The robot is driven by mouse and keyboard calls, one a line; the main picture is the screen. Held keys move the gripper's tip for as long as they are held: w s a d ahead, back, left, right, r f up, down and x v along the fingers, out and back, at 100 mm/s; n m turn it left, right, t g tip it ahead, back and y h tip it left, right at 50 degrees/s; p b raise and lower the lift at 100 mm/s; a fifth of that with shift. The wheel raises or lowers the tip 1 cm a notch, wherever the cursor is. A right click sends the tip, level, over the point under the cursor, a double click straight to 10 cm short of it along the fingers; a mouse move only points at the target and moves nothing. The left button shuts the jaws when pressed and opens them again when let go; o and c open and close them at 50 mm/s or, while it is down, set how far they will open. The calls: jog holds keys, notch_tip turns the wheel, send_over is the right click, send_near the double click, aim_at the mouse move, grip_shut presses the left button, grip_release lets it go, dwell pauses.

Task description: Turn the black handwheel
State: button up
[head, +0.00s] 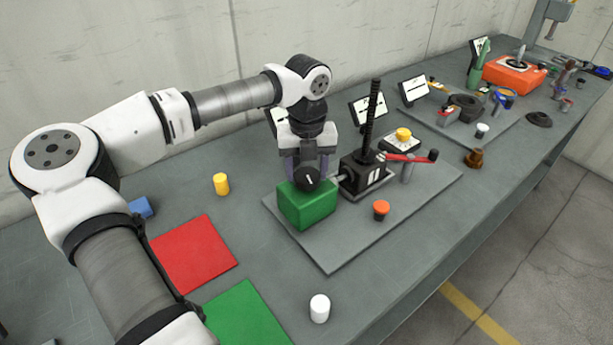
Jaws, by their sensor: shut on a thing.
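The black handwheel (309,181) has a white mark on its face and sits at the top of a green block (307,206). My gripper (307,172) points down from above, with its fingers on either side of the handwheel and shut on it. Part of the handwheel is hidden by the fingers. A grey shaft (336,184) runs from beside the green block to a black jack housing (364,178). A tall black threaded spindle (371,120) stands upright from that housing.
A red lever (405,157) on a grey post and an orange-topped button (381,209) stand close by on the grey plate (340,244). A yellow cylinder (221,184), a white cylinder (319,308), and red (193,253) and green (245,316) mats lie nearer. More fixtures stand farther right.

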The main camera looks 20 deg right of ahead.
jog(key=m+b, duration=0.2)
jog(key=m, duration=0.1)
jog(key=shift+f+m, duration=0.15)
jog(key=shift+m, duration=0.15)
jog(key=m+b, duration=0.2)
jog(key=m, duration=0.1)
jog(key=shift+d+m, duration=0.1)
jog(key=shift+m, duration=0.2)
jog(key=m+b, duration=0.1)
jog(key=m, duration=0.2)
jog(key=shift+s+m, duration=0.1)
jog(key=shift+m, duration=0.3)
jog(key=m, duration=0.3)
jog(key=shift+m+b, duration=0.3)
jog(key=shift+b, duration=0.1)
jog(key=m, duration=0.5)
jog(key=shift+s+r+b, duration=0.15)
jog(key=shift+r+b, duration=0.05)
jog(key=shift+b, duration=0.1)
jog(key=m, duration=0.6)
jog(key=shift+m, duration=0.3)
jog(key=o, duration=1)
jog(key=shift+s, duration=0.1)
